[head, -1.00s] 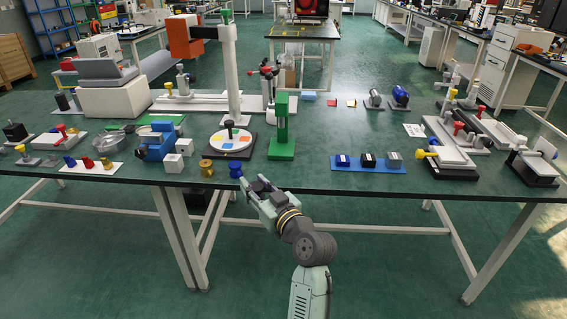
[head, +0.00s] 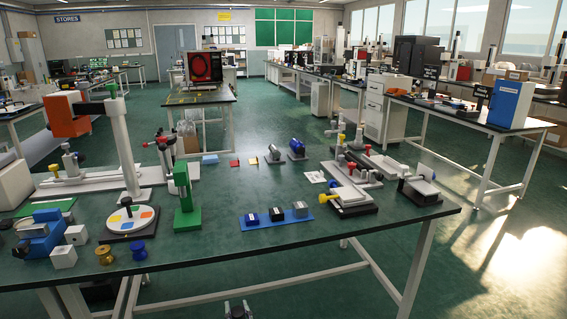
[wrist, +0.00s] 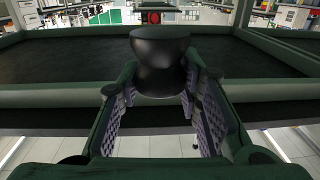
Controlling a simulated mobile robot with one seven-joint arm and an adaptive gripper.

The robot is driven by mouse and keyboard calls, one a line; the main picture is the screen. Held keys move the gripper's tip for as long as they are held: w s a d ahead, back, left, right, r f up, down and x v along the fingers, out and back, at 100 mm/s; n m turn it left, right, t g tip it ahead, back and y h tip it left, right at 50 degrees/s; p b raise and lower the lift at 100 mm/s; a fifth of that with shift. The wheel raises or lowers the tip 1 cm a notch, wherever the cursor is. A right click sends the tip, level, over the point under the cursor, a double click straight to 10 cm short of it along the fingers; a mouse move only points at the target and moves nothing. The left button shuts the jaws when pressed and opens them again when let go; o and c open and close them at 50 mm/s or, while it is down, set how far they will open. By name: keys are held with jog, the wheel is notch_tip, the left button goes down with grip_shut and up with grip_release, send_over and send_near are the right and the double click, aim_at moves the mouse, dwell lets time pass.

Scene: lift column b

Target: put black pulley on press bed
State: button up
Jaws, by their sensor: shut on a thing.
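The black pulley (wrist: 160,58) is a waisted dark spool, upright between the fingers of my gripper (wrist: 160,92) in the wrist view. The gripper is shut on it, in front of the table's near edge. In the head view only the top of my gripper (head: 238,311) shows at the bottom edge, with a dark shape in it. The green press (head: 186,205) stands on the table left of centre in the head view. Its low green base (head: 188,222) looks like the press bed, and I see nothing on it.
A gold spool (head: 104,254) and a blue spool (head: 138,250) stand near the front edge, left of the press. A round dial with coloured patches (head: 127,219) is beside it. A blue strip with blocks (head: 276,217) lies to its right. Bare tabletop (head: 225,215) lies between.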

jog(key=shift+s+d+f+h, duration=0.15)
jog(key=shift+d+f+h, duration=0.2)
jog(key=shift+f, duration=0.25)
jog(key=s+d+f+m+t+h, duration=0.1)
jog(key=s+d+f+m+h, duration=0.2)
jog(key=d+f, duration=0.9)
jog(key=s+d+h, duration=0.1)
jog(key=s+h, duration=0.1)
jog(key=shift+s+m+b, duration=0.35)
jog(key=shift+s+m, duration=0.05)
jog(key=shift+f, duration=0.1)
